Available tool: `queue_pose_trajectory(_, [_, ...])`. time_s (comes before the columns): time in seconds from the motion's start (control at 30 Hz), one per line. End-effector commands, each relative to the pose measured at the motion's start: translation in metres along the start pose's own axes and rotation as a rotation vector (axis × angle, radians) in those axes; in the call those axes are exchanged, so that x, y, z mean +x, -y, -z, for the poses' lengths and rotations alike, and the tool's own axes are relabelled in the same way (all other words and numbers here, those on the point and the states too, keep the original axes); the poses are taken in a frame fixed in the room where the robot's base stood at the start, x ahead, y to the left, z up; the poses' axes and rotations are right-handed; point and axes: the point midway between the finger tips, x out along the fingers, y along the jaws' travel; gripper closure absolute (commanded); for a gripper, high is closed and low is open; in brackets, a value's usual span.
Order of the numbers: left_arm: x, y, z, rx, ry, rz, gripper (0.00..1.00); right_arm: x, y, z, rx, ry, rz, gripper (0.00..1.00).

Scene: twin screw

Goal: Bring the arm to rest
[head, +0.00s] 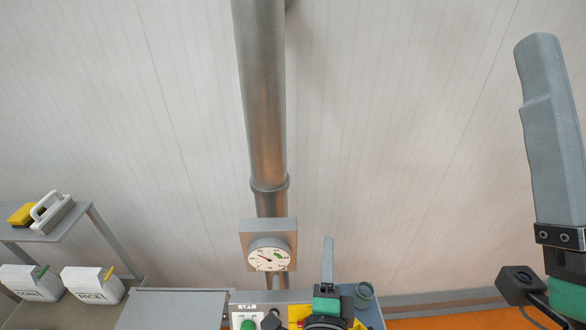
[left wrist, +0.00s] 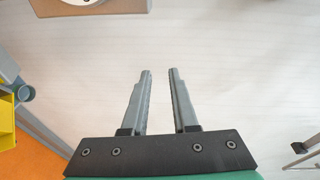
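My left gripper (head: 328,241) points upward at the bottom centre of the head view, right of the round gauge. Edge-on there, it shows as one grey finger. In the left wrist view the left gripper (left wrist: 160,72) has its two fingers apart with only pale wall between them. It is open and empty. My right gripper (head: 538,45) stands large and near at the right edge of the head view, pointing up. Only one broad grey finger shows, so its opening is hidden. Neither gripper is seen touching anything.
The gauge (head: 268,258) sits before a vertical metal pipe (head: 262,110). A control panel (head: 247,312) with a green button, and a teal cup (head: 364,290), are at the bottom. White bins (head: 30,285) and a shelf (head: 45,235) stand left. The wall's upper area is clear.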

Motion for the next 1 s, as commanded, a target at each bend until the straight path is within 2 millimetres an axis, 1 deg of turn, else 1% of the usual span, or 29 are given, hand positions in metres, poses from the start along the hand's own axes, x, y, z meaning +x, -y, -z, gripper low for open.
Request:
queue_pose_trajectory(0.03, [0.002,0.042,-0.024,-0.157,0.009,0.07,0.73,0.0,0.0,0.0,0.0,0.0,0.0,0.0])
queue_pose_trajectory(0.07, [0.001,0.066,-0.036,-0.255,0.004,0.11,0.73,0.0,0.0,0.0,0.0,0.0,0.0,0.0])
queue_pose_trajectory(0.1, [-0.002,0.097,-0.054,-0.382,-0.007,0.167,0.73,0.0,0.0,0.0,0.0,0.0,0.0,0.0])
queue_pose_trajectory(0.17, [-0.012,0.143,-0.08,-0.563,-0.04,0.256,0.73,0.0,0.0,0.0,0.0,0.0,0.0,0.0])
queue_pose_trajectory(0.2, [-0.022,0.173,-0.097,-0.674,-0.071,0.317,0.73,0.0,0.0,0.0,0.0,0.0,0.0,0.0])
queue_pose_trajectory(0.27, [-0.043,0.217,-0.121,-0.832,-0.134,0.409,0.73,0.0,0.0,0.0,0.0,0.0,0.0,0.0])
queue_pose_trajectory(0.3, [-0.059,0.244,-0.136,-0.928,-0.185,0.468,0.73,0.0,0.0,0.0,0.0,0.0,0.0,0.0])
queue_pose_trajectory(0.37, [-0.088,0.281,-0.156,-1.052,-0.274,0.55,0.73,0.0,0.0,0.0,0.0,0.0,0.0,0.0])
queue_pose_trajectory(0.4, [-0.108,0.302,-0.167,-1.121,-0.34,0.597,0.73,0.0,0.0,0.0,0.0,0.0,0.0,0.0])
queue_pose_trajectory(0.5, [-0.153,0.34,-0.183,-1.243,-0.491,0.678,0.73,0.0,0.0,0.0,0.0,0.0,0.0,0.0])
queue_pose_trajectory(0.6, [-0.183,0.36,-0.189,-1.304,-0.597,0.714,0.73,0.0,0.0,0.0,0.0,0.0,0.0,0.0])
queue_pose_trajectory(0.7, [-0.196,0.366,-0.191,-1.327,-0.642,0.724,0.73,0.0,0.0,0.0,0.0,0.0,0.0,0.0])
queue_pose_trajectory(0.9, [-0.196,0.365,-0.19,-1.331,-0.645,0.723,0.73,-0.001,0.0,-0.001,0.0,0.0,0.0,0.0])
queue_pose_trajectory(0.97, [-0.195,0.359,-0.191,-1.33,-0.644,0.722,0.73,-0.006,0.0,-0.005,0.0,0.0,0.0,0.0])
queue_pose_trajectory(1.0, [-0.194,0.351,-0.192,-1.33,-0.643,0.722,0.73,-0.011,0.0,-0.011,0.0,0.0,0.0,0.0])
